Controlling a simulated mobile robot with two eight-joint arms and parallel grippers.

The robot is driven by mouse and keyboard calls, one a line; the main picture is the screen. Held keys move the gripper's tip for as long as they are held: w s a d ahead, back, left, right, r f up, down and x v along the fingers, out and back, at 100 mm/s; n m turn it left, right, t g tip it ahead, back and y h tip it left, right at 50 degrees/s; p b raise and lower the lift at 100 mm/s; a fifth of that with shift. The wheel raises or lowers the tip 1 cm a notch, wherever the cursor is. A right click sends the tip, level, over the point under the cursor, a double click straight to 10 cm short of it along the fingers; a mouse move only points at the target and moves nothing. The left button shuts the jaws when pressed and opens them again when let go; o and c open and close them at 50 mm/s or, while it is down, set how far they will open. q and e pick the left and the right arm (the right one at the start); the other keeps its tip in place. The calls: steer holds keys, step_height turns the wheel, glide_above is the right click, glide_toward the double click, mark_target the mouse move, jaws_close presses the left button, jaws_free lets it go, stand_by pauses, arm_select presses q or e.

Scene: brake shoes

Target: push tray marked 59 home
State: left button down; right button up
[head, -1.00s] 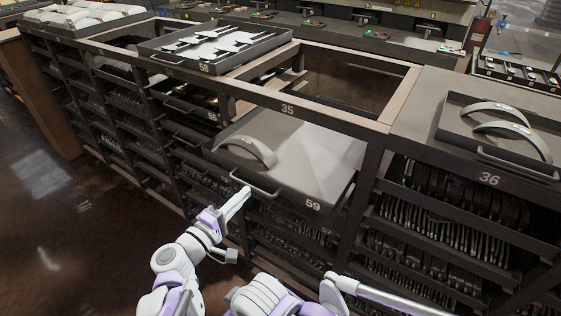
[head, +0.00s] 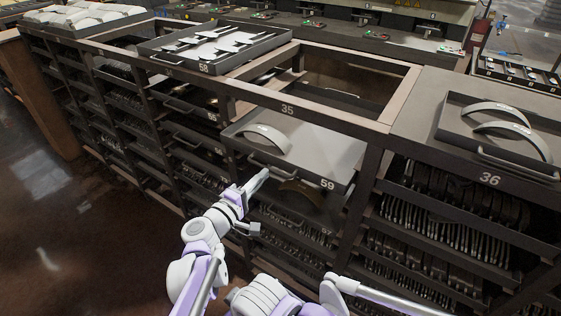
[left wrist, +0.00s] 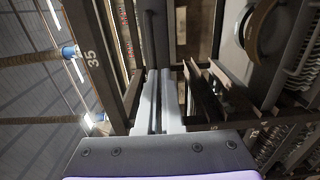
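The tray marked 59 (head: 325,158) is a grey tray with one curved grey brake shoe (head: 264,138) at its left. It sits in the rack bay under the rail marked 35, and its front, with a bar handle (head: 272,171), stands out from the rack. My left gripper (head: 258,180) is at the handle, on the near side of the tray front; its fingers lie close together. In the left wrist view the two pale fingers (left wrist: 158,102) lie side by side with only a narrow dark gap. I cannot tell whether they touch the handle. My right gripper is out of view.
Tray 58 (head: 213,67) lies on the rack top with white parts. A tray with two curved shoes (head: 470,140) lies on the top marked 36, at right. Lower trays (head: 450,215) hold many dark parts. A brown curved part (head: 300,193) shows below tray 59. Floor (head: 50,190) at left is clear.

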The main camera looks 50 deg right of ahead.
mark_target(276, 163)
arm_select(q)
steer(key=shift+w+d, duration=0.15)
steer(key=shift+d, duration=1.8)
steer(key=shift+w+d, duration=0.1)
steer(key=shift+d, duration=1.85)
steer(key=shift+a, duration=0.35)
steer(key=a, duration=0.7)
steer(key=shift+s+a, duration=0.15)
steer(key=shift+s, duration=0.1)
